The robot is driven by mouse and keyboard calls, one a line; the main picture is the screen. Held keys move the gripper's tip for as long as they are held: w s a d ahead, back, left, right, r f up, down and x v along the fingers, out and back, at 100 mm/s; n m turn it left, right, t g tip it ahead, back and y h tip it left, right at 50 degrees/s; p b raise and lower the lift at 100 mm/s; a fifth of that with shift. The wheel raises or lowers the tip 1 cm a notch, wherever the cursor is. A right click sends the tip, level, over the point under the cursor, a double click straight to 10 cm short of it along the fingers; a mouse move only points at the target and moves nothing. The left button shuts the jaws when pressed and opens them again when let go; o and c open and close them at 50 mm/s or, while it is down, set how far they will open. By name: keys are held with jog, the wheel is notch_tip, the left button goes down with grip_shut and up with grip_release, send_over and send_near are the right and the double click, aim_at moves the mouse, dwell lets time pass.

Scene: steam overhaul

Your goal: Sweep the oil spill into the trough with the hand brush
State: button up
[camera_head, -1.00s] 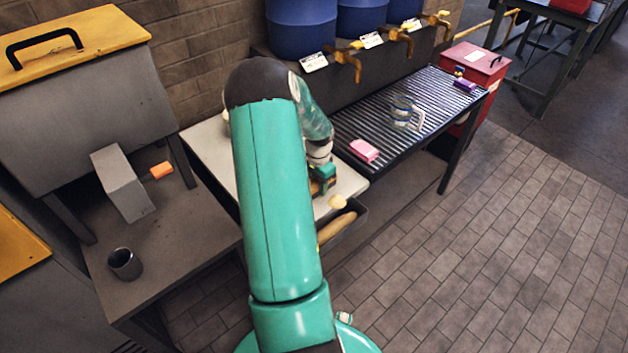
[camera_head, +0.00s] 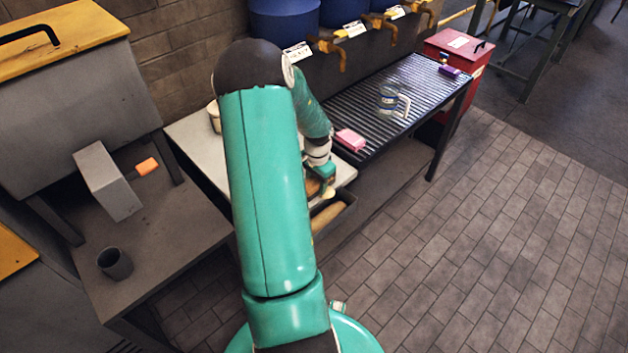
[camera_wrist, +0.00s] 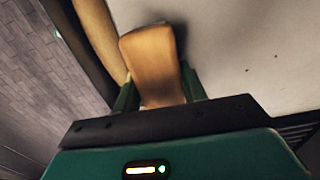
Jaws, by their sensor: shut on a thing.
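My gripper (camera_wrist: 158,92) is shut on a wooden piece, likely the handle of the hand brush (camera_wrist: 152,60). It is held over the pale bench top (camera_wrist: 250,60), and its bristles do not show. In the head view my gripper (camera_head: 324,178) is low over the front right of the pale bench, partly behind my arm. A dark trough (camera_head: 345,218) runs along the bench's front edge, with a long tan object (camera_head: 327,214) in it. I cannot make out the oil spill; only a few dark specks show on the bench in the wrist view.
A slatted rack (camera_head: 415,85) to the right holds a pink block (camera_head: 350,140), a clear jug (camera_head: 390,102) and a purple block (camera_head: 449,71). A red box (camera_head: 450,50) stands beyond it. A dark cup (camera_head: 115,263) is on the left bench. The tiled floor at right is clear.

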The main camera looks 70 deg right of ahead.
jog(key=shift+s+a, duration=0.3)
jog(key=shift+s, duration=0.3)
jog(key=shift+r, duration=3.4)
